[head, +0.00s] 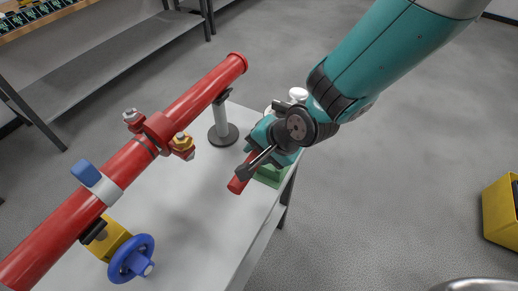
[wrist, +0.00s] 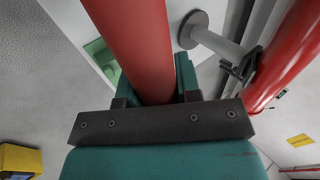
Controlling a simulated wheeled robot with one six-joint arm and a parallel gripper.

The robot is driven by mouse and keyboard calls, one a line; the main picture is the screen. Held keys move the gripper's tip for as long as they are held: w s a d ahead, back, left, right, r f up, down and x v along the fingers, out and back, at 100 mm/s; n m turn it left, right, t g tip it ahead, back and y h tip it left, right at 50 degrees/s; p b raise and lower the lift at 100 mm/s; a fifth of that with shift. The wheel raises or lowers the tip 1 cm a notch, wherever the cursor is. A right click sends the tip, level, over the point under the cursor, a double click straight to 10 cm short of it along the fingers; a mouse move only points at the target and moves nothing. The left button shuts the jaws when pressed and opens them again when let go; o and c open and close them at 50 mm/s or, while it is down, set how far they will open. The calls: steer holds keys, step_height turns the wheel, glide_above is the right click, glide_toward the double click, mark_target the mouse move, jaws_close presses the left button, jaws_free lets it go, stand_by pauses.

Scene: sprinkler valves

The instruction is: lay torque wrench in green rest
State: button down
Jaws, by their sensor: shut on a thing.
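My gripper (head: 258,158) is shut on the torque wrench (head: 239,184), whose red handle sticks out toward the lower left. The red shaft also fills the upper middle of the wrist view (wrist: 135,45), between the two teal fingers (wrist: 153,88). The far end of the wrench is hidden by my gripper and arm. The green rest (head: 270,177) is on the right edge of the white table, just below and behind my gripper and partly covered by it. In the wrist view, the green rest (wrist: 100,52) shows left of the shaft. I cannot tell whether the wrench touches it.
A large red pipe (head: 130,163) runs across the white table (head: 190,215) on a grey stand (head: 222,125). It carries a yellow-handled fitting (head: 183,143) and a blue valve wheel (head: 131,260). A yellow bin (head: 500,212) stands at right. The front middle of the table is clear.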

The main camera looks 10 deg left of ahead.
steer(key=shift+f+b, duration=3.05)
steer(key=shift+f, duration=1.05)
steer(key=shift+f+b, duration=0.9)
steer(key=shift+f, duration=0.25)
steer(key=c, duration=0.8)
jaws_free()
steer(key=shift+o, duration=0.3)
steer(key=shift+s+f, duration=0.1)
steer(key=shift+d, duration=0.1)
